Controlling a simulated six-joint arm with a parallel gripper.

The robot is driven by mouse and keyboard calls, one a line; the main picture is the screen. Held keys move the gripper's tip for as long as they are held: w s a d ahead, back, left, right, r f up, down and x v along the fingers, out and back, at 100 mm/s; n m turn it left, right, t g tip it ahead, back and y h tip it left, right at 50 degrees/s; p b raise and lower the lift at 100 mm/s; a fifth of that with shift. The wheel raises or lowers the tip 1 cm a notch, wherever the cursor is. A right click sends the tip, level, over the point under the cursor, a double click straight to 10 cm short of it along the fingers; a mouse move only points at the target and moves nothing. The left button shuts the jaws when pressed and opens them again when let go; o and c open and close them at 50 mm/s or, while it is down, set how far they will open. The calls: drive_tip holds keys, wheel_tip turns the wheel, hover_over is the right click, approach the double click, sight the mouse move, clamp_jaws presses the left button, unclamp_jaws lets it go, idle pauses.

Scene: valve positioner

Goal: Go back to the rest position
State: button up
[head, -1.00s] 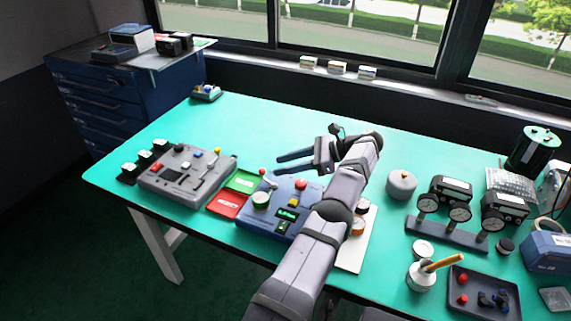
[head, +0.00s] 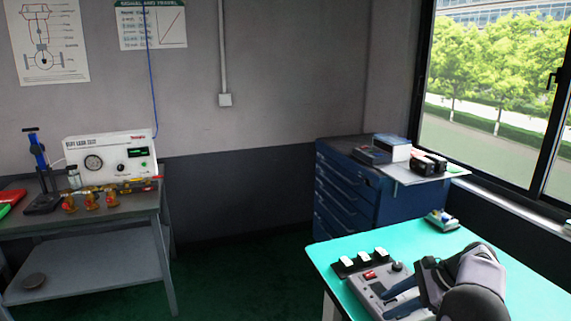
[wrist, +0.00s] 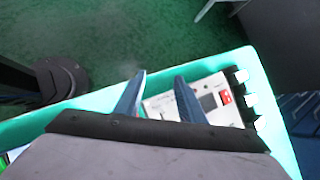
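My gripper (head: 390,301) is at the lower right of the head view, above the near left end of the green bench. Its blue fingers (wrist: 160,75) stand apart in the wrist view, with nothing held between them. A light grey control box (head: 372,288) with a red switch lies on the bench below and beyond the fingers. It also shows in the wrist view (wrist: 208,95), partly hidden by the fingers and the gripper body. The rest of my arm is mostly outside the head view.
The green bench (head: 340,250) has its left corner in view; floor lies beyond it. Three small white-topped switches (head: 363,258) sit beside the box. A blue drawer cabinet (head: 345,190) stands behind. A side table (head: 80,222) with a test set (head: 110,160) is at left.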

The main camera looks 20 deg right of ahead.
drive_tip(key=s+a+r+n+g+h+p, duration=0.15)
drive_tip(key=a+n, duration=0.35)
drive_tip(key=a, duration=0.6)
drive_tip(key=s+a+r+n+g+h+p, duration=0.1)
drive_tip(key=s+a+n+g+p, duration=0.3)
drive_tip(key=a, duration=0.7)
drive_tip(key=s+a+f+n+h, duration=0.1)
drive_tip(key=s+a+n+h, duration=0.2)
drive_tip(key=s+a+n, duration=0.8)
drive_tip(key=s+n, duration=0.1)
drive_tip(key=n, duration=0.2)
drive_tip(key=shift+s+a+f, duration=0.15)
drive_tip(key=shift+s+f, duration=0.05)
